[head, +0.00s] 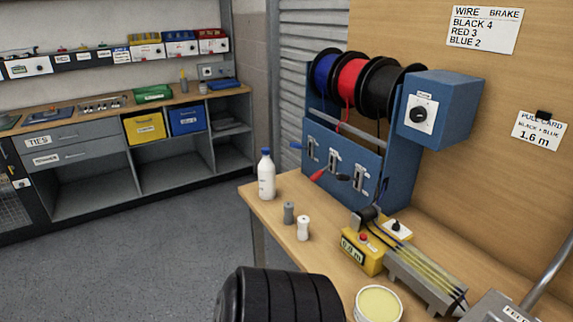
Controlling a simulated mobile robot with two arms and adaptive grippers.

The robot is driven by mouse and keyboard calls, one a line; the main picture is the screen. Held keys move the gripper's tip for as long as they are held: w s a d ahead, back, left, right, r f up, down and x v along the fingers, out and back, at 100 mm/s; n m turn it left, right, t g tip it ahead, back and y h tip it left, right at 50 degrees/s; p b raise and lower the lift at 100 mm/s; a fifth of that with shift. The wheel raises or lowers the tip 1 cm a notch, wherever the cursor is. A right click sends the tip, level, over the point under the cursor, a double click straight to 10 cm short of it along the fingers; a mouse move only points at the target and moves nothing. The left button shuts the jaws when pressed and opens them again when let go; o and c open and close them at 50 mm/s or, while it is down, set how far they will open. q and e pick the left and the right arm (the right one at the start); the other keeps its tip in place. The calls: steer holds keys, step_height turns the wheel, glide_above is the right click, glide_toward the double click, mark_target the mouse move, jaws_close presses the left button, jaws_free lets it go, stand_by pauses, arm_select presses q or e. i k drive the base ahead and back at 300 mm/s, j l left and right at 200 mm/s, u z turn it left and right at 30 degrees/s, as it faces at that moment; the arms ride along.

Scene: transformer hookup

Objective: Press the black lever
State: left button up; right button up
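The black lever (343,177) sticks out low from the front of the blue wire stand, beside the rightmost of its slotted metal plates. The red lever (317,175) is to its left, and the blue lever (296,146) is further left and higher. The stand's blue front panel (320,150) carries these plates. Above it hang a blue spool (324,75), a red spool (350,80) and a black spool (385,92). Nothing touches the black lever. Neither of my grippers can be made out in this view.
A white bottle (266,178), a grey cylinder (289,212) and a white cylinder (303,228) stand on the bench's left. A yellow device (362,250) and a round tub (379,303) are in front. A large black ribbed shape (280,295) fills the bottom centre.

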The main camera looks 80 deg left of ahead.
mark_target(339, 177)
steer(key=u, duration=2.15)
